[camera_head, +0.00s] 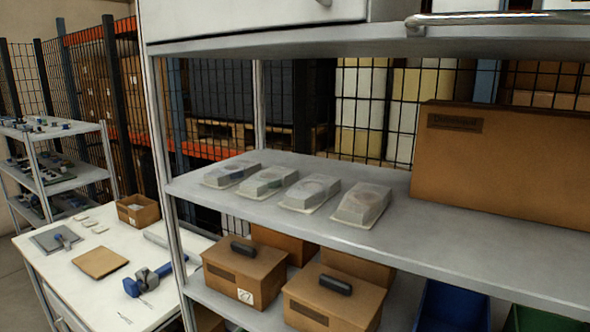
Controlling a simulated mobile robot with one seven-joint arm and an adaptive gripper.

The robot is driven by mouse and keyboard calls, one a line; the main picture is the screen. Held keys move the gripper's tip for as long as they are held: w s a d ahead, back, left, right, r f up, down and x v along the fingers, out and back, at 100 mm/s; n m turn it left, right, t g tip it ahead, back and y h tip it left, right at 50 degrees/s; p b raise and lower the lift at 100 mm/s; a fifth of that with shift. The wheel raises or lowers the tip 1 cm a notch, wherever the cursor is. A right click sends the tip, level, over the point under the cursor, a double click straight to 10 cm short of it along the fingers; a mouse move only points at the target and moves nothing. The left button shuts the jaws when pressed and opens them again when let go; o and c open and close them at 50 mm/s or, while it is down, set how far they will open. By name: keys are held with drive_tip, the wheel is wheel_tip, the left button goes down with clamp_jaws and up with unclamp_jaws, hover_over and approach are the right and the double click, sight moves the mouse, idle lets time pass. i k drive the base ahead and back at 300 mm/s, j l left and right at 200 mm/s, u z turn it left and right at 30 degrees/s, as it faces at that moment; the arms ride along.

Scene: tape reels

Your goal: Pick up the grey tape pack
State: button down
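Several clear-topped tape packs lie in a row on the middle shelf (450,235), left of a large cardboard box. The third pack (309,193) and the rightmost pack (361,205) both look pale grey, with a round shape faintly showing inside. I cannot tell for certain which one is the grey tape pack. The packs sit apart, flat on the shelf. My gripper is not in view.
A large cardboard box (505,160) stands on the shelf's right. An upper shelf (330,42) overhangs the packs. Lidded boxes (243,270) (333,298) and blue (452,305) and green bins (540,320) sit below. A white bench (70,295) is at left. The shelf front is clear.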

sight(307, 195)
drive_tip(key=k+j, duration=0.8)
drive_tip(key=j, duration=0.1)
